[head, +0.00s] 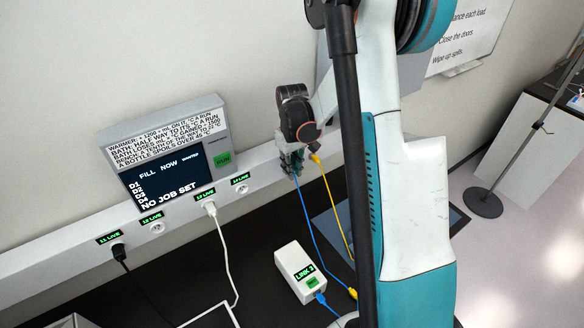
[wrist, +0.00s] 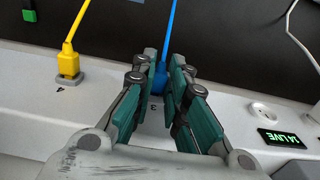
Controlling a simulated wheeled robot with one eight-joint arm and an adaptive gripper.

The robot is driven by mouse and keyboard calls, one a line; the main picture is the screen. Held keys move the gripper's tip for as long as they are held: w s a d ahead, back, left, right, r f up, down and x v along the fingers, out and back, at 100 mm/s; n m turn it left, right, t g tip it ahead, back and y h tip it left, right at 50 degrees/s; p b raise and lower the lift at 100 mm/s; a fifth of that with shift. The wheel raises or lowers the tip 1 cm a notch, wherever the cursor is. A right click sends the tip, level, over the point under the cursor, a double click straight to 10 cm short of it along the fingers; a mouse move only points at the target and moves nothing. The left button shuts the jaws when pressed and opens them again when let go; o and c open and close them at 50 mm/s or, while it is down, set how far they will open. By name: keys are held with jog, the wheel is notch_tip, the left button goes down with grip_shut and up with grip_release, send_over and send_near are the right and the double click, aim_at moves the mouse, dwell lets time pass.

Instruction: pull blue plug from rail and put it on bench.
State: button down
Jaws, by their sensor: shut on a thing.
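The blue plug (wrist: 160,80) is between the fingertips of my gripper (wrist: 163,76) in the wrist view, at the rail position marked 3. My gripper is shut on it. Its lower end is partly hidden, so I cannot tell whether it is fully seated. In the head view my gripper (head: 291,162) is at the white rail (head: 75,247) and hides most of the plug. The blue cable (head: 304,207) hangs from there across the dark bench (head: 262,222).
A yellow plug (wrist: 69,66) sits in the rail beside the blue one. A white LINK 2 box (head: 301,271) stands on the bench with a blue cable end at it. Black and white plugs (head: 210,208) occupy other sockets. Bare bench shows left of the box.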

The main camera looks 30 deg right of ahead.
jog(key=shift+s, duration=0.1)
jog(key=shift+s+b, duration=0.6)
jog(key=shift+s, duration=0.5)
jog(key=shift+f, duration=0.1)
